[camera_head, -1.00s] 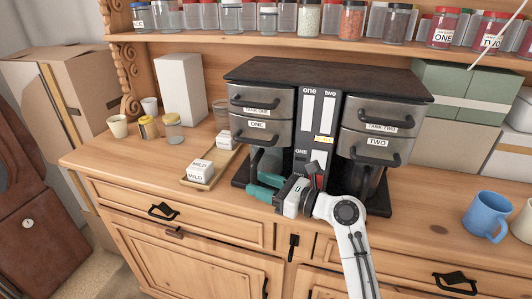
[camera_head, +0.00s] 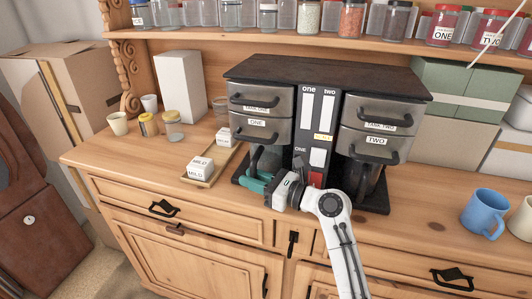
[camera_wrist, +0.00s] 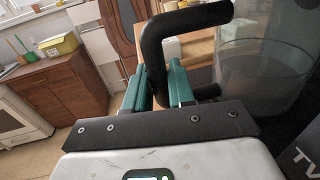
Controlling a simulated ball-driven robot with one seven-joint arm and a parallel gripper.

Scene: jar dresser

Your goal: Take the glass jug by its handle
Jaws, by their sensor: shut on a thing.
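The glass jug (camera_wrist: 262,65) is clear, with a thick black handle (camera_wrist: 158,35), on the right in the wrist view. In the head view the jug (camera_head: 271,160) sits under the left half of the coffee machine (camera_head: 325,75), partly hidden by its handle and my gripper. My gripper (camera_wrist: 160,86) has green fingers, one on each side of the handle, and is shut on it. In the head view my gripper (camera_head: 256,181) is low at the machine's front left. The exact finger contact is hidden there.
A second jug (camera_head: 362,182) stands under the machine's right half. A wooden tray (camera_head: 221,165) with small white MILD boxes lies to the left. Two mugs, one blue (camera_head: 485,213), stand at the right. Jars line the shelf above. The counter's front edge is close.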

